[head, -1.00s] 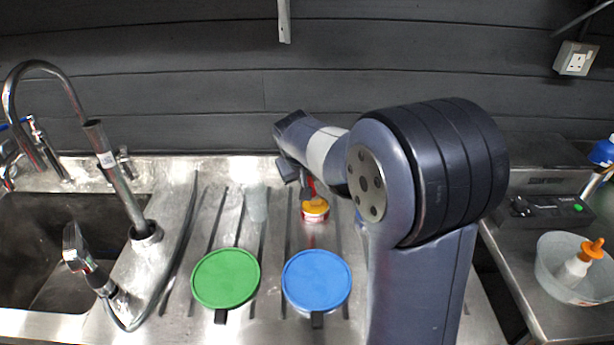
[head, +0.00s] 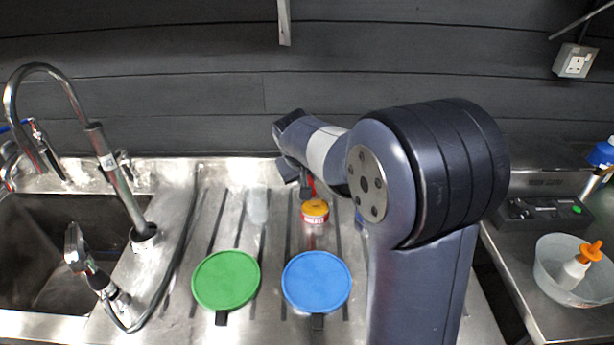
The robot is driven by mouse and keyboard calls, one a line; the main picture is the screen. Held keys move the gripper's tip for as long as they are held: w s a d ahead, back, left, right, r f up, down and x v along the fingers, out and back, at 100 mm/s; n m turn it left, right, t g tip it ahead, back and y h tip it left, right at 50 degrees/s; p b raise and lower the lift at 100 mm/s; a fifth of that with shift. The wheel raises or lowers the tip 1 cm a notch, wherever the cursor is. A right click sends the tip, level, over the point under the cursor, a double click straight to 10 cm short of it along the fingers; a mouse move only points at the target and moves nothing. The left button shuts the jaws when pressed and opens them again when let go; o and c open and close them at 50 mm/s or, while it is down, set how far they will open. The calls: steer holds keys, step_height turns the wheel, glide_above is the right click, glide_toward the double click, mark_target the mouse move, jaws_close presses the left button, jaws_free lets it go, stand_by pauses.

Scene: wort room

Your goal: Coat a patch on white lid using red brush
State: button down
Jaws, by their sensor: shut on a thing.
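My gripper (head: 307,188) points down behind my forearm, over the back of the steel drainer. It is shut on the red brush (head: 312,186), of which only a thin red piece shows. The brush is just above a small tin (head: 315,217) with a yellow top and a red and white label. I cannot tell whether the bristles touch the tin or are in it. No white lid is in view; my arm hides part of the drainer on the right.
A green lid (head: 226,280) and a blue lid (head: 317,282) lie at the front of the drainer. A clear cup (head: 257,206) stands left of the tin. A sink with a tall tap (head: 108,160) is left. A bowl with a bottle (head: 575,268) is right.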

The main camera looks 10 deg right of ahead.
steer(key=shift+r+p, duration=2.1)
steer(key=shift+r, duration=1)
steer(key=shift+f, duration=0.1)
